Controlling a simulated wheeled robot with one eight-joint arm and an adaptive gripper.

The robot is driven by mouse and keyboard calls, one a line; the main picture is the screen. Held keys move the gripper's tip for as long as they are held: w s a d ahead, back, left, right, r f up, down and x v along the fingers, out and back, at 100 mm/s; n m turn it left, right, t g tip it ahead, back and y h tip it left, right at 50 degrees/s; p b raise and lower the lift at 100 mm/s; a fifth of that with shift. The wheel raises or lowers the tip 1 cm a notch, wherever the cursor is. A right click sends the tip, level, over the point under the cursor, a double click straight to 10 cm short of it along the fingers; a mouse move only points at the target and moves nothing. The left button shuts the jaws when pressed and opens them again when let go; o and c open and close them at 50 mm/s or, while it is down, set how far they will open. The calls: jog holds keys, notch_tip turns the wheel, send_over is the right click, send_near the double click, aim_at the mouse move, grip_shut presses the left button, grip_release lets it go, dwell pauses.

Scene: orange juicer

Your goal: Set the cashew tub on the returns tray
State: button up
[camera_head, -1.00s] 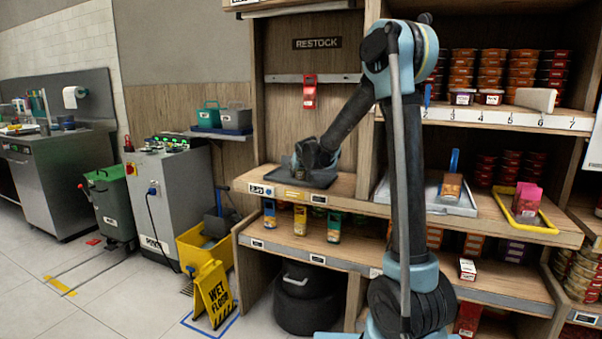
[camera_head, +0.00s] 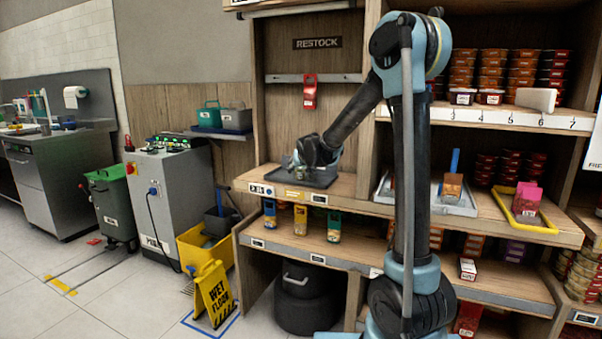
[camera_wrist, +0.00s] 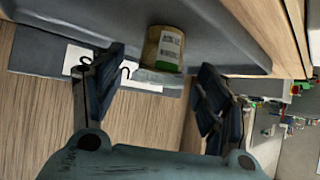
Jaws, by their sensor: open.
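A small yellow-tan tub with a white label (camera_wrist: 170,50) shows in the wrist view. It is against a dark grey tray (camera_wrist: 215,30), with a pale grey end toward me. My gripper (camera_wrist: 158,88) is open, one finger on each side of the tub's near end, with visible gaps between fingers and tub. In the head view my gripper (camera_head: 298,164) is low over the dark tray (camera_head: 322,180) on the left shelf, under the RESTOCK sign. The tub cannot be made out clearly there. The label is too blurred to read.
A grey metal tray (camera_head: 460,205) with a brown packet and a yellow tray (camera_head: 545,227) with pink packets are on the shelf to the right. Coloured containers (camera_head: 300,220) stand on the shelf below. A wet-floor sign (camera_head: 214,295) stands on the floor at left.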

jog(key=v, duration=0.9)
jog(key=shift+r, duration=0.15)
jog(key=shift+s, duration=0.1)
